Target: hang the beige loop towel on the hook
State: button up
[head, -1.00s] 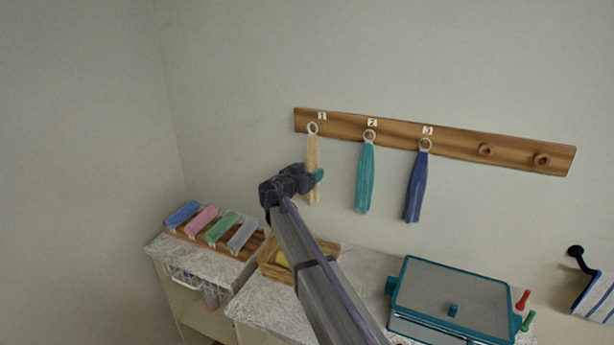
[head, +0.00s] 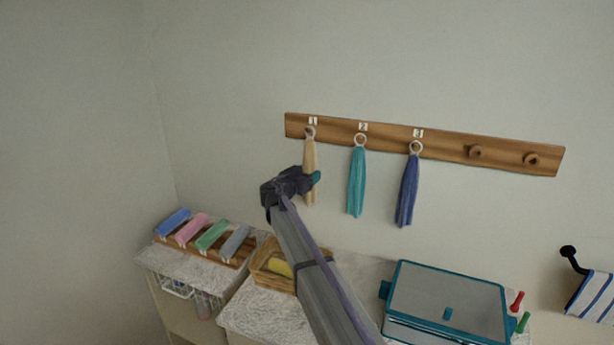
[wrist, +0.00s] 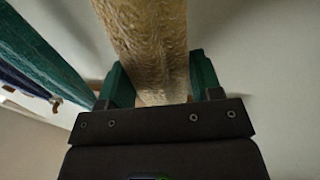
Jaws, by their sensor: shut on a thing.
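The beige loop towel (head: 309,160) hangs straight down at the hook marked 1, at the left end of the wooden rail (head: 450,147). Its pale ring (head: 310,132) is at that hook; whether the ring is around the peg or just in front of it is too small to tell.
A teal towel (head: 357,182) and a blue towel (head: 408,190) hang at hooks 2 and 3, close on the right. Two pegs further right are bare. Below are a basket (head: 262,270), a teal-edged box (head: 447,292) and several rolled towels on a rack.

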dwell(0.3)
jog(key=o, duration=1)
jog(key=shift+o, duration=0.2)
jog(key=shift+s, duration=0.1)
